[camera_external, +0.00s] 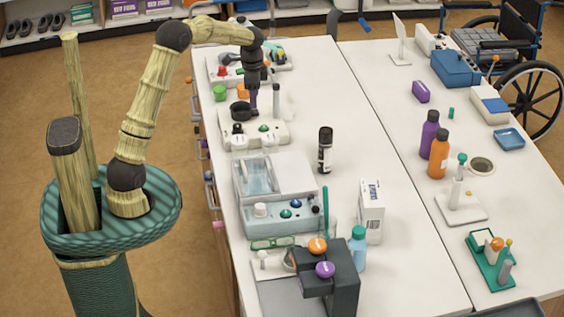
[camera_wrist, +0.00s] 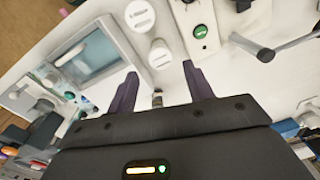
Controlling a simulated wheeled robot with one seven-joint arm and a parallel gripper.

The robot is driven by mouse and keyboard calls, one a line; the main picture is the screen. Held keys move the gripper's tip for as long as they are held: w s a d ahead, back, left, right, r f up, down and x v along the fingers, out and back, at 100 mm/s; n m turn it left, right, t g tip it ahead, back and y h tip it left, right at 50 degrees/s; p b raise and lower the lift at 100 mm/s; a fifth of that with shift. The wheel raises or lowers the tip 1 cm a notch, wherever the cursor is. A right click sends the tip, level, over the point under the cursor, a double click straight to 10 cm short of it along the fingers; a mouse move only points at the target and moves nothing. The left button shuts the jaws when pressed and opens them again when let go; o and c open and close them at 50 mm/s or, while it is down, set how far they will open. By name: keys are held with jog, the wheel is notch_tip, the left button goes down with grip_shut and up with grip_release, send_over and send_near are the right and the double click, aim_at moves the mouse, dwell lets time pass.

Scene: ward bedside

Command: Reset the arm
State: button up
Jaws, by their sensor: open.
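My gripper (camera_external: 252,98) is at the end of my arm, above the far left part of the near table (camera_external: 345,110), over a white device with a black round part (camera_external: 240,110). In the wrist view my gripper (camera_wrist: 160,88) shows two dark purple fingers spread apart with nothing between them. The arm rises from its base, bends at the top and the wrist hangs downward. Whether the fingertips touch the device below cannot be told.
A white device with a clear basin (camera_external: 258,175), a black bottle (camera_external: 325,150), a white carton (camera_external: 371,210) and a dark grey machine (camera_external: 340,285) stand on the near table. A second table holds purple (camera_external: 429,133) and orange (camera_external: 438,155) bottles. A wheelchair (camera_external: 525,70) stands behind.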

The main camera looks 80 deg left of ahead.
jog(key=s+d+f+n+t, duration=0.1)
jog(key=s+d, duration=0.1)
jog(key=d, duration=2)
jog(key=s+d+f+n+t, duration=0.1)
jog(key=s+d+f, duration=0.2)
jog(key=s+d, duration=0.7)
jog(key=shift+s+d+n, duration=0.25)
jog(key=shift+d+n, duration=0.15)
jog(key=shift+d, duration=0.25)
